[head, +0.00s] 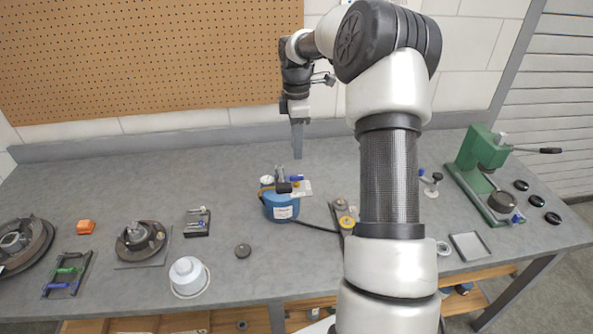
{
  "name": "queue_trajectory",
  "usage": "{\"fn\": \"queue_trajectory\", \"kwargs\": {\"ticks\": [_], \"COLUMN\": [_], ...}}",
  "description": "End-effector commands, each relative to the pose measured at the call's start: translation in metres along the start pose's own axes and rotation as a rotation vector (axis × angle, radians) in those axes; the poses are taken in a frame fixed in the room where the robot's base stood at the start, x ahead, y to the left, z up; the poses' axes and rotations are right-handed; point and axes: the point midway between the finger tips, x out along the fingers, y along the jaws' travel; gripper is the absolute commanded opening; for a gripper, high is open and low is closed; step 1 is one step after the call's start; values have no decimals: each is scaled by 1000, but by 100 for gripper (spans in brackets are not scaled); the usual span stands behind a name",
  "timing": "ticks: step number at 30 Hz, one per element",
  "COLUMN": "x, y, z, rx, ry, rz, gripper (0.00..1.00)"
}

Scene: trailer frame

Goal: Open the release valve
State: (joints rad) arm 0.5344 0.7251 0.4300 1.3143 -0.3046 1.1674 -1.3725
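A small blue tank (283,209) stands near the middle of the bench, with a white label, a round gauge (266,180) and small fittings on top. A small blue part (296,178) shows among these fittings, but I cannot tell for certain that it is the release valve. My gripper (298,154) points down just behind and above the tank's fittings in the picture. Its fingers show as one narrow grey shape, seen edge-on, so their opening is hidden. I see no contact with the tank.
A dark hose (318,229) runs right from the tank towards a part with yellow discs (346,221). A green press (482,155) stands at the right. Brake parts (140,238) and a white pot (188,275) lie left. A pegboard (150,60) backs the bench.

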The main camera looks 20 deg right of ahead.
Motion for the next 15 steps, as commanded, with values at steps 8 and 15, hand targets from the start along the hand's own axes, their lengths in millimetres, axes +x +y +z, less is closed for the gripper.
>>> {"fn": "queue_trajectory", "kwargs": {"ticks": [8, 15], "x": [60, 90], "y": [-1, 0], "z": [0, 0], "rx": [0, 0], "ry": [-1, -1], "rz": [-4, -1], "gripper": [30, 30]}}
